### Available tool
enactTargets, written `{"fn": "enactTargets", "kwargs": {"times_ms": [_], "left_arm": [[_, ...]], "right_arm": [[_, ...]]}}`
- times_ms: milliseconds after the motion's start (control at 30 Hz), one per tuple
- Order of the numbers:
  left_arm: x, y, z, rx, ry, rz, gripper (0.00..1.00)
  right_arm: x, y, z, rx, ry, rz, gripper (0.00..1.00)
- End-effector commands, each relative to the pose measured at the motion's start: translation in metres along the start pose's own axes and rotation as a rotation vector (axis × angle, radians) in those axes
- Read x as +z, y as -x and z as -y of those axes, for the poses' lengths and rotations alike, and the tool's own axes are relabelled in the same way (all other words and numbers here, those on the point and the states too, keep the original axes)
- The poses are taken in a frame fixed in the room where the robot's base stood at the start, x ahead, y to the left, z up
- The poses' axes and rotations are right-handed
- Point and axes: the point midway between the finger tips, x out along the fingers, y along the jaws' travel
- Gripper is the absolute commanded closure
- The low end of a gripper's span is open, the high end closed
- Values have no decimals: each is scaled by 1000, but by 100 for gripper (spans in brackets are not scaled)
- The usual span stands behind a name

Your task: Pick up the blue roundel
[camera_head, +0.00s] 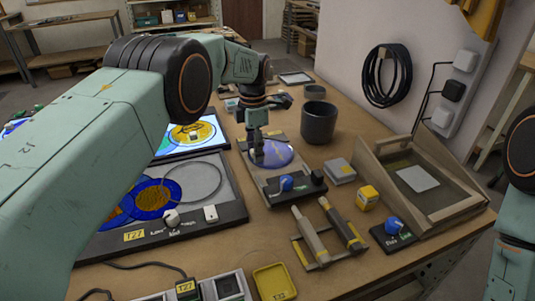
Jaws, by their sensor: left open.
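A pale blue-violet round disc (284,155), which looks like the blue roundel, lies flat on a dark-framed board (262,184) in the middle of the bench. My left gripper (258,160) points down over the left part of this disc and hides some of it. It is open, and I cannot tell whether its fingertips touch the disc. A darker blue and yellow round piece (157,197) lies on the panel at the left, partly behind my left arm. My right gripper is out of view; only part of my right arm shows at the right edge.
A dark cup (319,122) stands behind and right of the disc. A wooden sloped box (431,186) is at the right, near a yellow-topped block (367,197). Brushes on a rack (325,234) and a yellow tray (273,281) are in front. A lit panel (185,135) is at the left.

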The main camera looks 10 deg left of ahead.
Motion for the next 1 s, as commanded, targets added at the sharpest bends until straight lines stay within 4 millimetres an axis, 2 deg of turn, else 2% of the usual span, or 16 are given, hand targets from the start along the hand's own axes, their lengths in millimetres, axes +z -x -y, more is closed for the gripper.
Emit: {"fn": "enactTargets", "kwargs": {"times_ms": [100,667,1000], "left_arm": [[0,1,-1,1,-1,0,53],[0,1,-1,1,-1,0,100],[1,1,-1,2,-1,1,100]], "right_arm": [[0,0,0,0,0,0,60],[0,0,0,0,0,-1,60],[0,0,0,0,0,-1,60]]}}
